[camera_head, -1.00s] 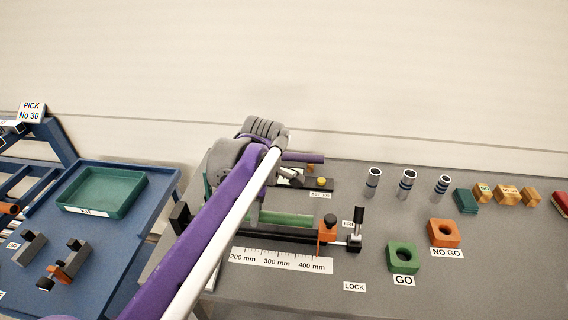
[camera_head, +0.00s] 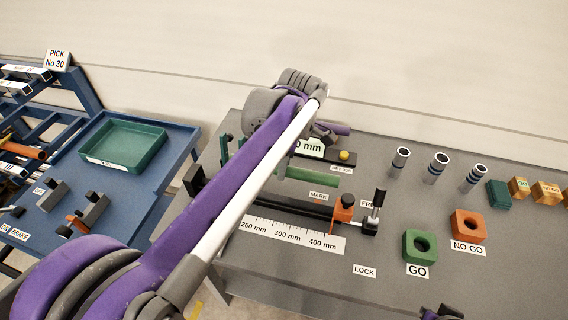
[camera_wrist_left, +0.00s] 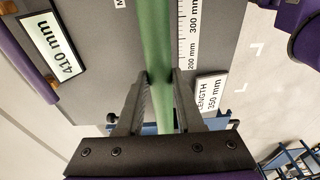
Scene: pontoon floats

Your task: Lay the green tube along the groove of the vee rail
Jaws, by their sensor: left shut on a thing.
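The green tube (camera_head: 314,177) shows in the head view right of my left arm, with its left part hidden. My left gripper (camera_wrist_left: 160,80) is shut on it, and the tube (camera_wrist_left: 157,40) runs away between the fingers in the left wrist view. In the head view my left gripper (camera_head: 282,168) is mostly hidden by its arm. A long black rail (camera_head: 310,210) with an orange stop (camera_head: 344,207) lies in front of the tube, apart from it; I cannot make out its groove. A dark and purple part, perhaps my right gripper (camera_head: 440,313), shows at the bottom edge.
A ruler strip (camera_head: 290,235) lies before the rail. The green GO block (camera_head: 408,248) and orange NO GO block (camera_head: 460,223) stand right. Several banded cylinders (camera_head: 438,167) stand behind them. A green tray (camera_head: 150,160) sits on the blue bench at left.

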